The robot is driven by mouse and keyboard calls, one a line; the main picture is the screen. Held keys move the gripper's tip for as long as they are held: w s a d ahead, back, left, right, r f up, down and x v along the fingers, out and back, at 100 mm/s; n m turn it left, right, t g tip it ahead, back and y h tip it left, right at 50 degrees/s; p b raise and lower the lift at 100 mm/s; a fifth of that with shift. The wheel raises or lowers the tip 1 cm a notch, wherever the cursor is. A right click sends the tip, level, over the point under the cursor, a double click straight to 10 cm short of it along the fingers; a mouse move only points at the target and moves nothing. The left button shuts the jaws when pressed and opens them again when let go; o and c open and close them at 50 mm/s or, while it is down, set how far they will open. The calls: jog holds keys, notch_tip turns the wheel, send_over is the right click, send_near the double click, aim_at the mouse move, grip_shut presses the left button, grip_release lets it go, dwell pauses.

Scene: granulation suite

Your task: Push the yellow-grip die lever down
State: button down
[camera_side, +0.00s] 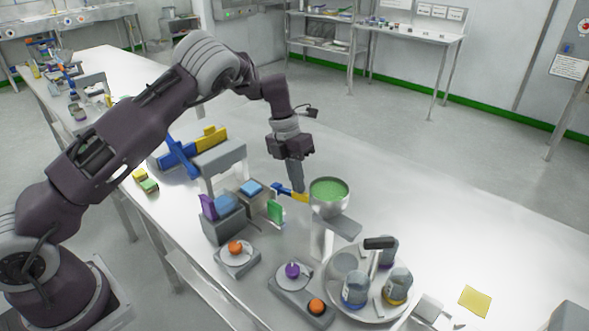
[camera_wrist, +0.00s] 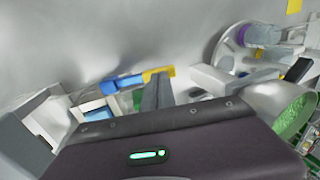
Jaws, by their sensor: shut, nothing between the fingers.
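The die lever is a short blue bar (camera_side: 284,189) with a yellow grip (camera_side: 301,197) at its right end. It sticks out from a small press with a light-blue block on top (camera_side: 251,188). My gripper (camera_side: 298,188) is shut and empty, pointing down, with its fingertips right at the yellow grip. In the wrist view the fingertips (camera_wrist: 157,80) overlap the yellow grip (camera_wrist: 160,72), and the blue bar (camera_wrist: 122,82) runs off to the left. I cannot tell whether they touch. The fingers partly hide the lever.
A hopper of green granules (camera_side: 329,190) stands just right of the lever. A round tray (camera_side: 340,262) with several jars is in front. Knobs on pads (camera_side: 238,258) sit nearer me. A larger blue-and-yellow fixture (camera_side: 190,152) is behind. The table's right side is mostly clear.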

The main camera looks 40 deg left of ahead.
jog(key=shift+f, duration=0.1)
jog(key=shift+d+f, duration=0.4)
jog(key=shift+f, duration=0.2)
jog(key=shift+d+f, duration=0.4)
jog(key=shift+f, duration=0.2)
jog(key=shift+s, duration=0.1)
notch_tip(320, 180, up, 14)
jog(key=s+r+m+t, duration=0.1)
jog(key=s+r+m, duration=0.65)
jog(key=r, duration=0.25)
jog(key=s+r+m+t, duration=0.2)
jog(key=s+r+m, duration=0.4)
jog(key=s+m, duration=0.55)
jog(key=s+f+m+t+y, duration=0.1)
jog(key=s+f+m, duration=0.1)
jog(key=s+m, duration=0.6)
jog(key=s+f+m+t+y, duration=0.1)
jog(key=s+f+m+y, duration=0.1)
jog(key=s+m, duration=0.7)
jog(key=shift+d+f+t, duration=0.2)
jog(key=shift+f+t, duration=0.1)
jog(key=shift+f, duration=0.05)
